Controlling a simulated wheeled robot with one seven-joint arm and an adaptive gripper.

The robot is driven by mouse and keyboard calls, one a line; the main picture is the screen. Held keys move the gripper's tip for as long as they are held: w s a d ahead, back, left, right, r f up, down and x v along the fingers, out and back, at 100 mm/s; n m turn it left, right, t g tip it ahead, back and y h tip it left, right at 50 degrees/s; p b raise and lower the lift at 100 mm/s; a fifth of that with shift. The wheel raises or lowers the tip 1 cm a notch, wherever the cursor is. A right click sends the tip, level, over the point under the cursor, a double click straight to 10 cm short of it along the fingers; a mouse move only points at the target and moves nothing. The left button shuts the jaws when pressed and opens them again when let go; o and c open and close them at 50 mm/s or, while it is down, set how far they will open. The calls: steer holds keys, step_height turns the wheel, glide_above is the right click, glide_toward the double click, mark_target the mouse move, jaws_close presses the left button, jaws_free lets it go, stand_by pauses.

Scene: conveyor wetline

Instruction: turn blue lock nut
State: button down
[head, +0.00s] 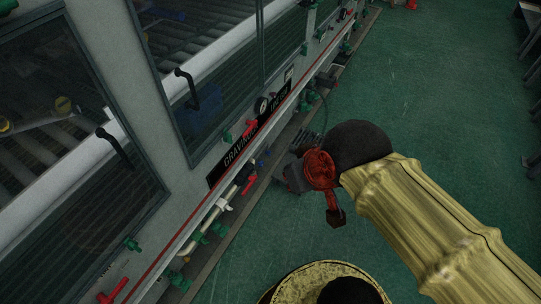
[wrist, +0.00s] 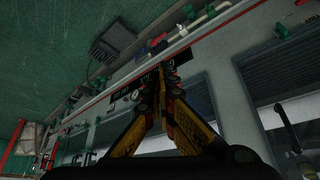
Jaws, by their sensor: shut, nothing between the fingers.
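A small blue fitting (wrist: 157,47) shows on the pipework beneath the machine's front edge in the wrist view, beside red parts. It is too small and dark to tell for sure that it is the blue lock nut. My gripper (wrist: 161,70) has yellow and black fingers that meet at the tips, shut and empty. In the wrist view the tips overlap the black sign strip on the machine, a little below the blue fitting in the picture. In the head view my arm's dark and red end is right of the machine's pipework, and the fingertips cannot be made out.
The black lettered sign (head: 236,141) is on the machine's grey front, near a round gauge (head: 261,105). Red handles (head: 250,186) and green valves (head: 132,243) line the lower edge. A grey ribbed unit (wrist: 112,45) stands on the green floor, which is open to the right.

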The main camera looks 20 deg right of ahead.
steer(key=shift+d, duration=0.1)
steer(key=w+d+r+g+y+p, duration=0.1)
steer(key=w+d+r+p, duration=0.6)
steer(key=d, duration=0.3)
steer(key=w+d+r+g+y+p, duration=0.1)
steer(key=w+d+r+p, duration=0.6)
steer(key=w+d+p, duration=0.2)
steer(key=shift+w+d+m+y, duration=0.25)
steer(key=shift+d+m+y, duration=0.05)
steer(key=shift+d, duration=0.7)
stand_by(5.6)
